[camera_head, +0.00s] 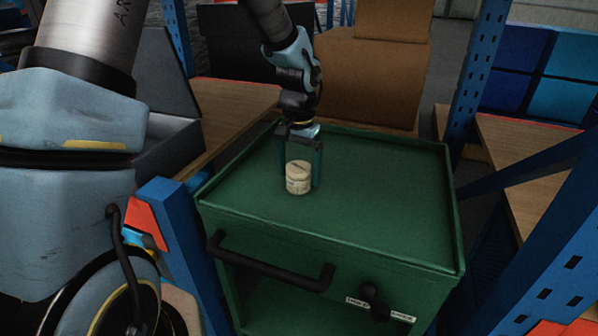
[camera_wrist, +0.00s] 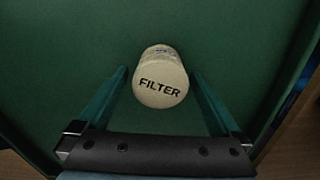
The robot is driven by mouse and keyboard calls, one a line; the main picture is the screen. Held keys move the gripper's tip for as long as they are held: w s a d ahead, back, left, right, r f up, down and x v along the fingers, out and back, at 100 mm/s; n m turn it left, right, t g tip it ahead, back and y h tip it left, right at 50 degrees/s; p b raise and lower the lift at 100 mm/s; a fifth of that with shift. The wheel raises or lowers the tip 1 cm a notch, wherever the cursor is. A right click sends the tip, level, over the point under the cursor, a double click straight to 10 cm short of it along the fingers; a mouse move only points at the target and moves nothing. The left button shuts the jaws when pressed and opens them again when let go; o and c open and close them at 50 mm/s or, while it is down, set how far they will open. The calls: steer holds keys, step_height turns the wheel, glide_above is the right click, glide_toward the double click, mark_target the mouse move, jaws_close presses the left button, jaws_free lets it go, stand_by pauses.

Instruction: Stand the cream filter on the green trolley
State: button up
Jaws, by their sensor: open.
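The cream filter (camera_head: 298,178) is a short cylinder standing upright on the top of the green trolley (camera_head: 385,205), left of its middle. In the wrist view its round end with the word FILTER (camera_wrist: 160,86) faces the camera. My gripper (camera_head: 303,165) is over the trolley top, just behind the filter in the head view. In the wrist view its two teal fingers (camera_wrist: 158,90) are spread, one on each side of the filter, with green gaps showing between. Whether the fingertips reach past the filter's lower part is hard to tell.
The trolley has a low raised rim (camera_head: 447,200) and a dark front handle (camera_head: 270,262). Blue rack posts (camera_head: 478,80) stand at the right and front left. Cardboard boxes (camera_head: 372,75) are behind. The trolley top right of the filter is clear.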

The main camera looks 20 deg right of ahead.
mark_target(299, 166)
step_height(299, 166, up, 12)
steer(key=b, duration=0.1)
steer(key=s+a+f+n, duration=0.1)
steer(key=a+f+n, duration=0.1)
steer(key=a, duration=0.8)
steer(key=s+a+f+n+t, duration=0.1)
steer(key=a+n, duration=0.3)
steer(key=a, duration=0.6)
steer(key=s+a+f+n, duration=0.2)
steer(key=a+f, duration=0.2)
steer(key=a, duration=0.6)
steer(key=shift+n+t, duration=0.3)
steer(key=shift+n, duration=0.1)
steer(key=shift+w+r, duration=0.1)
